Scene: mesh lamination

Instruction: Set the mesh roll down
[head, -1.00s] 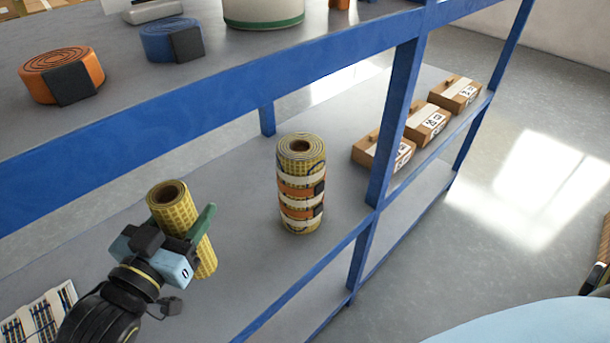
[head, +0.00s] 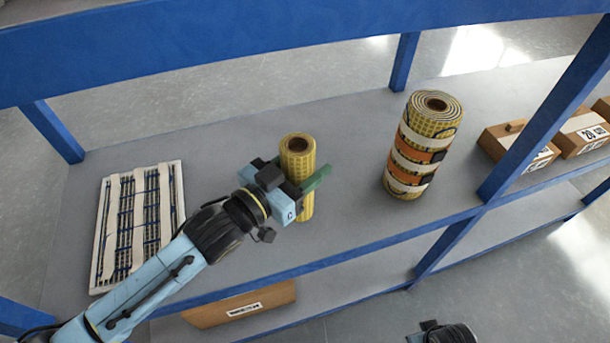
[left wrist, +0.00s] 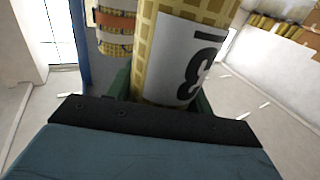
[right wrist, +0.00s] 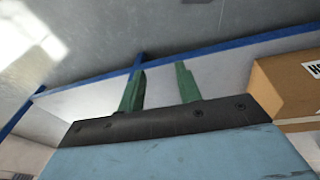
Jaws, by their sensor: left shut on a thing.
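A small yellow mesh roll (head: 298,150) with a brown core stands upright in my left gripper (head: 306,186), which is shut around its middle, above the grey shelf (head: 345,150). I cannot tell whether its lower end touches the shelf. In the left wrist view the roll (left wrist: 150,55) shows a white label with a large black mark between the green fingers. A larger strapped yellow roll (head: 432,118) stands upright to its right, apart from it. My right gripper (right wrist: 160,85) is open and empty, with its green fingers apart in the right wrist view.
Cardboard boxes (head: 520,150) sit at right beyond a blue post (head: 545,110). Another box (head: 240,303) is on the lower level. Bare shelf surrounds the held roll. A blue beam (head: 250,50) crosses above.

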